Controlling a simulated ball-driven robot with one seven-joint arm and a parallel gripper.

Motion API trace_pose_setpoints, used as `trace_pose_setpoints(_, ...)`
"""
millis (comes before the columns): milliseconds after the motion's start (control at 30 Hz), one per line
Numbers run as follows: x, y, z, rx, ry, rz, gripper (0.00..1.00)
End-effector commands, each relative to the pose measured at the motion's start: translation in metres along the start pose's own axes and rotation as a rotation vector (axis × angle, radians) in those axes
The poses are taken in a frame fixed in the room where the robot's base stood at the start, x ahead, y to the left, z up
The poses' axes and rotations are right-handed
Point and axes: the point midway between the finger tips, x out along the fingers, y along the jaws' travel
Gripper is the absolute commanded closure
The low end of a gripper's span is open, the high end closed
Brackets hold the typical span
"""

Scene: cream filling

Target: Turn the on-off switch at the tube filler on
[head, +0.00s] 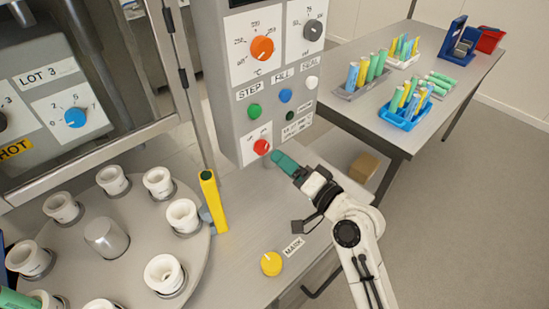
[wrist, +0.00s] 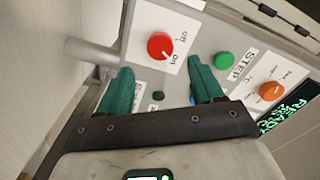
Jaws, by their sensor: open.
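The on-off switch is a red round knob (head: 261,147) on a white plate at the bottom of the grey control panel (head: 225,110). In the wrist view the red knob (wrist: 160,45) lies just beyond the fingertips, between their lines. A small white mark shows on its lower right side, near the "On" lettering; its exact setting is hard to tell. My gripper (head: 277,158) has green fingers and is just right of and below the knob, pointing at the panel. In the wrist view my gripper (wrist: 160,74) is open and empty, apart from the knob.
A green button (head: 254,111), a blue button (head: 285,95) and an orange dial (head: 262,48) sit above the switch. A yellow knob (head: 271,263) is on the bench.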

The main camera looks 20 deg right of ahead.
Motion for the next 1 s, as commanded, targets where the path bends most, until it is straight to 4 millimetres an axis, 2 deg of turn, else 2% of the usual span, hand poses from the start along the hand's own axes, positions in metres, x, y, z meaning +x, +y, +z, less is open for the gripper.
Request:
trace_pose_setpoints(100,-0.022,0.002,0.001,-0.001,0.001,0.002,0.34)
trace_pose_setpoints(300,-0.042,0.001,0.000,0.000,0.001,0.001,0.34)
trace_pose_setpoints(933,-0.045,0.000,0.000,-0.001,0.001,0.001,0.34)
trace_pose_setpoints(1000,-0.046,0.002,0.005,-0.023,-0.021,0.017,0.34)
